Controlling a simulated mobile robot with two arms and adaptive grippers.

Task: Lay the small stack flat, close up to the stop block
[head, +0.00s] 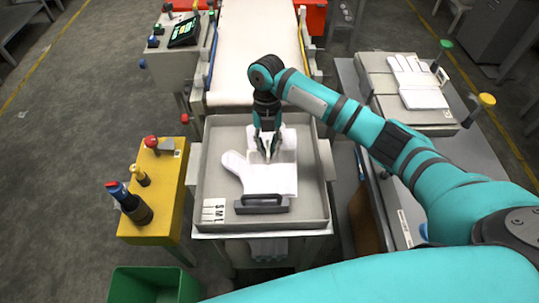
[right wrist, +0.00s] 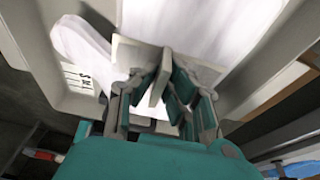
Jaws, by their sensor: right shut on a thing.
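A flat white glove stack (head: 282,181) lies in the grey tray, its thumb pointing left; it also shows in the right wrist view (right wrist: 220,30). A dark grey block with a black handle (head: 262,207), which may be the stop block, stands at the stack's near edge. My right gripper (head: 267,155) points down over the stack's far part. In the right wrist view, its fingers (right wrist: 168,95) are shut on the upright fin of a pale plate (right wrist: 133,60). The fingers hide part of the plate, and I cannot tell if it touches the stack. My left gripper is out of view.
The tray (head: 321,200) has raised walls and an S-M-L card (head: 213,210) at its near left. A yellow stand (head: 165,195) with knobs is left, a green bin (head: 150,285) near left. More gloves (head: 418,82) lie on the right bench. A white conveyor (head: 258,45) runs behind.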

